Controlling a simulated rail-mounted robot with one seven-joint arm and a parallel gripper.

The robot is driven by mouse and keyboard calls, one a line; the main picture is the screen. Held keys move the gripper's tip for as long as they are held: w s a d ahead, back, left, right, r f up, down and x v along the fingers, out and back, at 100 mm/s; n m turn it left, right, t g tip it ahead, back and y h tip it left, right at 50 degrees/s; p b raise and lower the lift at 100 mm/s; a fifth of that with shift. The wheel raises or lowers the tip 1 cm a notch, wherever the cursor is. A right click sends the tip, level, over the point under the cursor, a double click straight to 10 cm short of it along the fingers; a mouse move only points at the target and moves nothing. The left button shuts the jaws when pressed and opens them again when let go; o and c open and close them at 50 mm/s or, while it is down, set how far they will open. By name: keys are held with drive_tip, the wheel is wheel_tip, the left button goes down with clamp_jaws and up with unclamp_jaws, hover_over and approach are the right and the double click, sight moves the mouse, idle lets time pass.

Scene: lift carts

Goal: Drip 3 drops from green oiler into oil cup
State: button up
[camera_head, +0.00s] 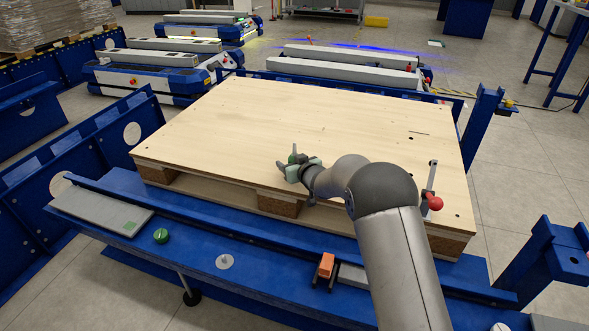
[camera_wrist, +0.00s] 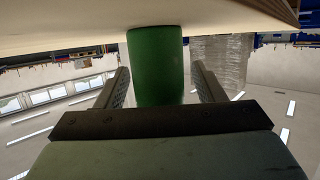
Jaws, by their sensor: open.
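A green cylinder, which looks like the green oiler (camera_wrist: 156,60), stands on the wooden board and lies between the two fingers of my gripper (camera_wrist: 160,78) in the wrist view. The fingers are open, with a gap visible on both sides of it. Its far end is hidden behind the gripper body. In the head view my gripper (camera_head: 288,169) is low over the board's front middle, and only a small dark green part of the oiler (camera_head: 293,157) shows. A pale round disc with a small raised middle (camera_head: 225,262), possibly the oil cup, sits on the blue front ledge.
The wooden board (camera_head: 230,130) is mostly bare. A red-knobbed lever (camera_head: 434,203) stands at its right edge. On the blue ledge (camera_head: 190,258) are a green round knob (camera_head: 161,236), a grey plate (camera_head: 100,207) and an orange block (camera_head: 326,265).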

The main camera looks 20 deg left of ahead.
sight(295, 154)
drive_tip(key=c, duration=1.2)
drive_tip(key=shift+r, duration=0.1)
drive_tip(key=shift+r+p, duration=0.35)
drive_tip(key=shift+r, duration=0.3)
drive_tip(key=r, duration=0.2)
drive_tip(key=p, duration=0.1)
drive_tip(key=shift+s+d+r, duration=0.15)
drive_tip(key=shift+s+r, duration=0.1)
drive_tip(key=shift+r, duration=0.15)
drive_tip(key=s+d+r+p, duration=0.1)
drive_tip(key=s+d+r, duration=0.1)
drive_tip(key=s+r, duration=0.1)
drive_tip(key=s+d+r+p, duration=0.1)
drive_tip(key=s+d+r, duration=0.1)
drive_tip(key=s, duration=0.3)
drive_tip(key=s+d+r+p, duration=0.1)
drive_tip(key=s+r+p, duration=0.1)
drive_tip(key=s+r, duration=0.1)
drive_tip(key=shift+s+d+r, duration=0.35)
drive_tip(key=shift+s+d, duration=0.05)
drive_tip(key=shift+s, duration=0.25)
